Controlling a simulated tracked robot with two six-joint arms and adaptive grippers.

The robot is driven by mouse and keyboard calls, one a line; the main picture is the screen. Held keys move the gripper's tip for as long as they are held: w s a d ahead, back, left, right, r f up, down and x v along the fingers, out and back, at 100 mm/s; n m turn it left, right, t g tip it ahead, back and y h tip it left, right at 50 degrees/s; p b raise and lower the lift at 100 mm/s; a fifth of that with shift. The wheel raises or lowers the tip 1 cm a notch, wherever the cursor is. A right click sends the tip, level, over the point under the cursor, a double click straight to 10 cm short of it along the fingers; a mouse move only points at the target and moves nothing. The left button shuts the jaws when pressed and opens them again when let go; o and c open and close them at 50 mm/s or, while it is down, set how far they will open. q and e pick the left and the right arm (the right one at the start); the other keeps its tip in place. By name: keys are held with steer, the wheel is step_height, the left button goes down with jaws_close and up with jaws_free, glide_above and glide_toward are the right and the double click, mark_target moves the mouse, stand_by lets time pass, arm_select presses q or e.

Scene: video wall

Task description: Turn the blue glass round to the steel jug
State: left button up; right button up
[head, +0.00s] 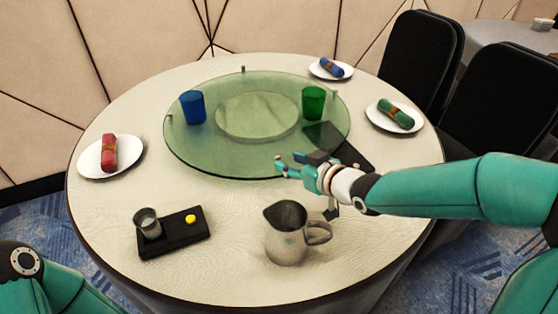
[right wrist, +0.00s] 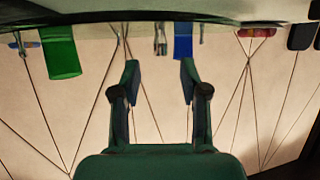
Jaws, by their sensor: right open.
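The blue glass (head: 192,107) stands upright at the back left of the round green glass turntable (head: 225,158). The steel jug (head: 285,236) stands on the table in front of the turntable, its handle to the right. My right gripper (head: 281,165) is open and empty at the turntable's front edge, between the jug and the turntable's middle. In the right wrist view, which is upside down, the open fingers (right wrist: 158,82) have nothing between them. The blue glass (right wrist: 183,40) shows beyond them. My left gripper is out of view.
A green glass (head: 313,103) stands on the turntable at right. Small pegs (head: 243,70) stand on its rim. Plates with a red roll (head: 109,152), a blue roll (head: 332,67) and a green roll (head: 396,114) surround it. A black tray (head: 175,240) holds a small metal cup (head: 147,223).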

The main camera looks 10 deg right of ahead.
mark_target(280, 158)
steer(key=x, duration=0.6)
jaws_close()
stand_by(0.3)
